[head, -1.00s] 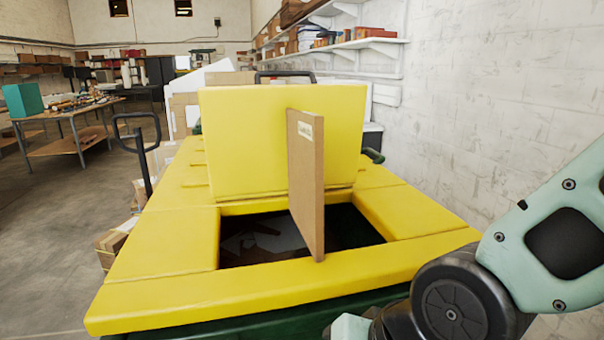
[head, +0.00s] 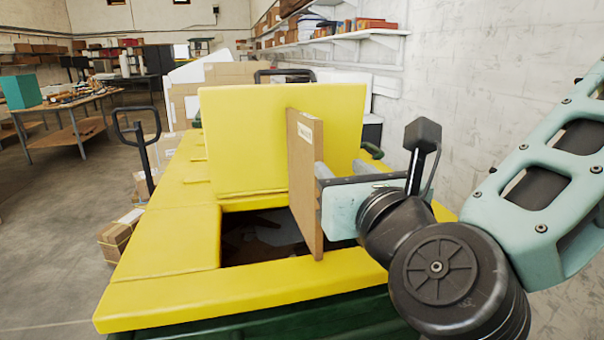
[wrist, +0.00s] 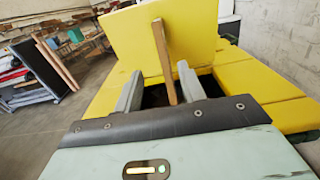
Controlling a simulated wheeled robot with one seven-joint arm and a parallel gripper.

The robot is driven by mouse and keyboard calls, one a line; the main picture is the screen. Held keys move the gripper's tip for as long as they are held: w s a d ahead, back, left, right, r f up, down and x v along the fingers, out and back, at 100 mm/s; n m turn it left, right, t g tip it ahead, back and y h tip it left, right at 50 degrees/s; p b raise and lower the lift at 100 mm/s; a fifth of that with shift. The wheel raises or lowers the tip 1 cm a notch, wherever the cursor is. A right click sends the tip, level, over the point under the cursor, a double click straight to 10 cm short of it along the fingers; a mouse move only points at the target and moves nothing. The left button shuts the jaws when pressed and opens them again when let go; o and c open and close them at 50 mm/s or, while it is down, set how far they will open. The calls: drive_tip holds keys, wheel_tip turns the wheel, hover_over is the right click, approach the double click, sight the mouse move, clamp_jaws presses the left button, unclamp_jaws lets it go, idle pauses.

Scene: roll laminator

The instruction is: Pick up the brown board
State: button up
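The brown board (head: 305,185) stands upright, slightly tilted, in the dark opening of the yellow-topped machine (head: 170,240). A small white label is near its top. In the wrist view the board (wrist: 163,55) rises edge-on between the two grey fingers of my gripper (wrist: 159,72), with gaps visible on both sides. In the head view my gripper (head: 328,193) is at the board's right side, fingers pointing toward it. Whether a finger touches the board cannot be told. The board's far face and the finger behind it are partly hidden.
A raised yellow panel (head: 245,140) stands behind the board. Yellow padded edges surround the opening. A white wall (head: 490,90) and shelf (head: 365,35) are on the right. A handle (head: 140,130) and cardboard boxes (head: 118,235) stand at left, with open floor beyond.

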sight(318, 146)
drive_tip(key=p+x, duration=0.3)
drive_tip(key=x, duration=0.8)
drive_tip(key=p+x, duration=0.2)
drive_tip(key=x, duration=0.1)
drive_tip(key=p+x, duration=0.2)
drive_tip(key=shift+d+f, duration=0.1)
drive_tip(key=shift+f, duration=0.2)
drive_tip(key=shift+w+f, duration=0.15)
drive_tip(key=shift+w, duration=0.2)
clamp_jaws()
